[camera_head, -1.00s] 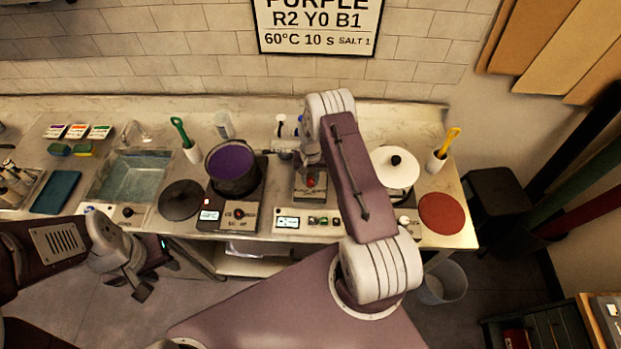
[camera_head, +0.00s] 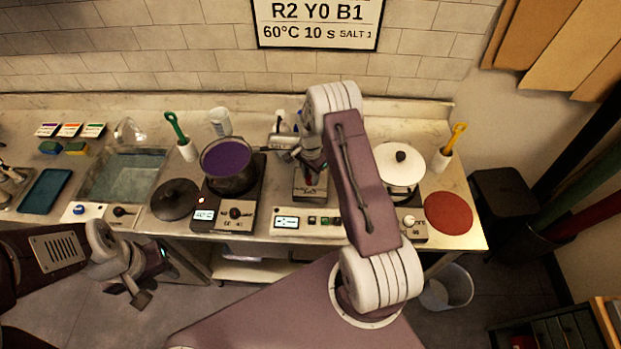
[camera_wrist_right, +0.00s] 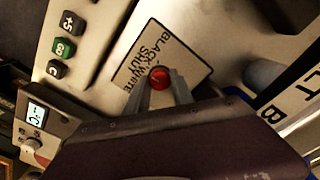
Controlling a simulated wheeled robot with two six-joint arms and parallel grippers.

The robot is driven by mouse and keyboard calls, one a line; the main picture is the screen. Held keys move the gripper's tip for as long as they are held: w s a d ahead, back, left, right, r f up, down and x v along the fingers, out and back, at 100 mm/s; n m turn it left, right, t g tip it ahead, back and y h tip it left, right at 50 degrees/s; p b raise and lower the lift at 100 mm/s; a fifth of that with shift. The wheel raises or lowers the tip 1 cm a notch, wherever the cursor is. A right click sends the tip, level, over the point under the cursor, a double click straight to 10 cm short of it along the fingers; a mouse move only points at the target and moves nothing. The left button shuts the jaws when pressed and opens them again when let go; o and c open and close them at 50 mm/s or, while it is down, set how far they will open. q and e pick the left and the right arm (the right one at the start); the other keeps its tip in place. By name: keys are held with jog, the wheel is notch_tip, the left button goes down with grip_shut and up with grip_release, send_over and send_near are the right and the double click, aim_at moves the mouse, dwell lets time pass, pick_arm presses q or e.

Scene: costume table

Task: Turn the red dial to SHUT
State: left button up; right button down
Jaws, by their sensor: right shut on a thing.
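The red dial (camera_wrist_right: 159,78) shows in the right wrist view on a plate (camera_wrist_right: 190,62) lettered BLACK, SHUT and WHITE. In the head view the dial's box (camera_head: 309,187) stands on the counter, mostly under my right arm. My right gripper (camera_wrist_right: 160,88) has its two fingers closed on the sides of the red dial. I cannot tell exactly which word the dial points to. My left gripper (camera_head: 146,281) hangs in front of the counter at the left, away from everything; its finger opening is unclear.
A pot of purple liquid (camera_head: 229,160) sits on a hotplate left of the dial box. A white-lidded pot (camera_head: 398,172) is to the right. A button panel (camera_head: 300,221) lies in front. A sink (camera_head: 124,175) and black lid (camera_head: 174,199) are further left.

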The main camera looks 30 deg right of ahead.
jog(key=shift+m, duration=0.6)
jog(key=c, duration=1.1)
grip_release()
jog(key=shift+r, duration=0.1)
notch_tip(320, 180, up, 9)
jog(key=b, duration=0.3)
